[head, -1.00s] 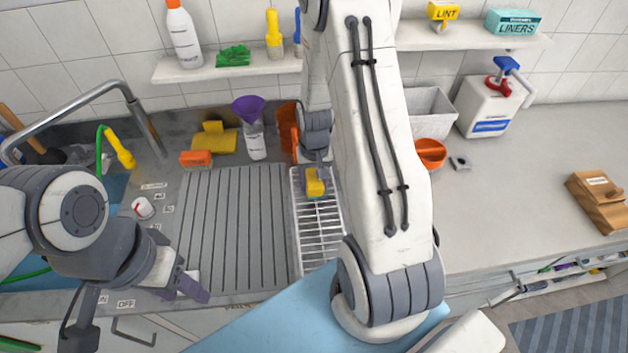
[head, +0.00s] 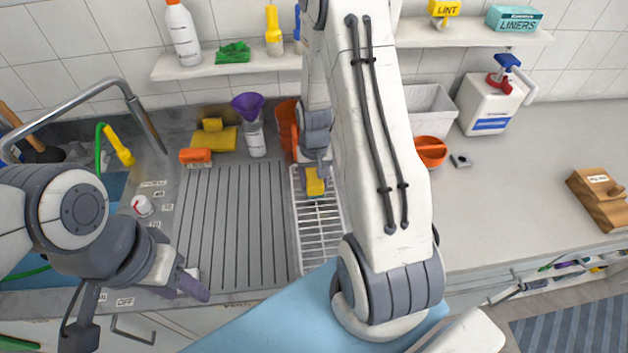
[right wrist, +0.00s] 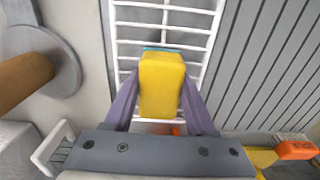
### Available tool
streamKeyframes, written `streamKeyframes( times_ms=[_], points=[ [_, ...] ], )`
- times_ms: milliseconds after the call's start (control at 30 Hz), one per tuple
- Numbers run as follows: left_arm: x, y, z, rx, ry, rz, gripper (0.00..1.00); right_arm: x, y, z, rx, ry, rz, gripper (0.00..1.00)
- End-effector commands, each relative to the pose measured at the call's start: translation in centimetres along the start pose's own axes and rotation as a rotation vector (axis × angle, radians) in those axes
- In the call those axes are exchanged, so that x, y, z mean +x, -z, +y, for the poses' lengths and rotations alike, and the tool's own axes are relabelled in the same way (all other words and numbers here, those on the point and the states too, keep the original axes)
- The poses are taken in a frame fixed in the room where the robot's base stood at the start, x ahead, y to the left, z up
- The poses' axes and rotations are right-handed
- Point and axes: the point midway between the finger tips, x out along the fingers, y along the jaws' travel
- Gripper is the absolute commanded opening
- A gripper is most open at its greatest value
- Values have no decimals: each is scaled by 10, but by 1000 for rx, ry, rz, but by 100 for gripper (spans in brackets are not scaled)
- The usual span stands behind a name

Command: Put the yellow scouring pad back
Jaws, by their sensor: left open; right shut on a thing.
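The yellow scouring pad (head: 315,182) is at the back end of the white wire rack (head: 320,232). My right gripper (head: 316,172) is shut on it. In the right wrist view the pad (right wrist: 162,84) sits between the two purple fingers, with a thin teal edge showing at its far end and the rack's bars (right wrist: 165,18) beneath. I cannot tell whether the pad touches the bars. My left gripper (head: 192,284) is open and empty over the front edge of the grooved drainboard (head: 232,215).
An orange brush (head: 195,156) and yellow cloths (head: 215,137) lie behind the drainboard. An orange bowl (head: 430,152) is to the right. The right counter is mostly clear.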

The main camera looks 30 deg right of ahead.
Motion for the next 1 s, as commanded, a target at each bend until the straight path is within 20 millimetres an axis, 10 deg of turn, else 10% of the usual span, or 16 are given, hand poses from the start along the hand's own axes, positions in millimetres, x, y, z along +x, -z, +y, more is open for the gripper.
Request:
streamKeyframes(
  times_ms=[100, 133, 200, 633, 1000],
  points=[
    [2, 0, 0, 0, 0, 0, 50, 2, 0, 0, 0, 0, 0, 0],
    [1, 0, 0, 0, 0, 0, 50, 1, 0, 0, 0, 0, 1, 67],
    [1, 0, 0, 0, 0, 0, 50, 1, 0, 0, 0, 0, 1, 91],
    [2, 0, 0, 0, 0, 0, 50, -7, 1, 0, 0, 0, 4, 91],
    [11, -1, -1, 1, 0, 0, 50, -74, 2, 0, 0, 1, 7, 91]
  ],
)
